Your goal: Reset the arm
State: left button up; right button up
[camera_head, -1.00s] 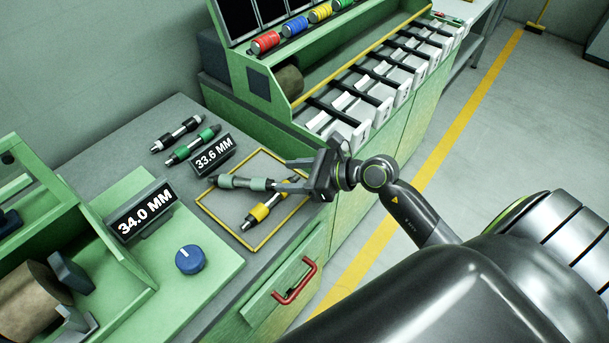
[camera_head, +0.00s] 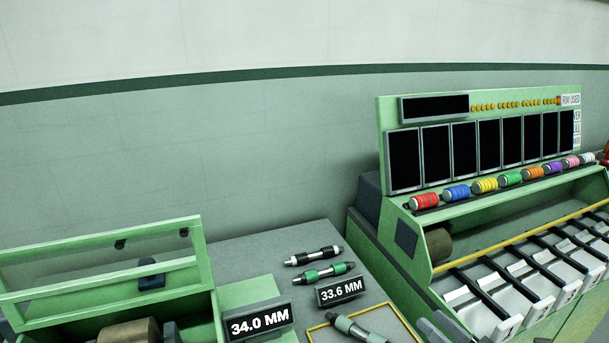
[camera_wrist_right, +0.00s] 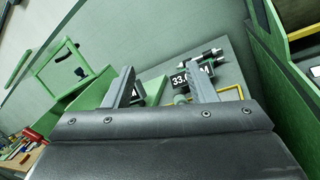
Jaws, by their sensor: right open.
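My right gripper (camera_wrist_right: 160,73) is open in the right wrist view, with two grey fingers spread apart and nothing held between them. In the head view only grey tips of my right gripper (camera_head: 440,330) show at the bottom edge, right of the yellow-outlined area (camera_head: 405,322). A grey-green roller (camera_head: 343,324) lies in that outlined area, partly cut off by the frame. My left gripper is not in view.
A black-and-white roller (camera_head: 313,256) and a green roller (camera_head: 325,273) lie on the grey bench (camera_head: 265,250). Two signs read 33.6 MM (camera_head: 341,291) and 34.0 MM (camera_head: 259,322). A green rack (camera_head: 415,225) with coloured spools and chutes stands at right.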

jog(key=s+d+r+m+t+h, duration=0.1)
jog(key=d+m+t+h, duration=0.2)
jog(key=d+m+h, duration=0.45)
jog(key=s+d+r+m+t+h, duration=0.15)
jog(key=m+h, duration=0.35)
jog(key=m, duration=0.6)
jog(key=s+d+f+m+g+h, duration=0.6)
jog(key=f+m+g, duration=0.3)
jog(key=m, duration=0.5)
jog(key=s+a+f+m+g+y, duration=0.55)
jog(key=s+a+f+g, duration=0.25)
jog(key=s+f, duration=0.45)
notch_tip(320, 180, down, 24)
jog(key=d+g+y, duration=0.1)
jog(key=s+a+f+g, duration=0.1)
jog(key=s+f, duration=1.4)
jog(key=f, duration=0.1)
jog(key=shift+f+y, duration=0.15)
jog(key=shift+y, duration=0.15)
jog(key=shift+s+a+f+g, duration=0.1)
jog(key=shift+s+g, duration=0.15)
jog(key=shift+s, duration=0.15)
jog(key=shift+c, duration=1.1)
jog(key=c, duration=0.4)
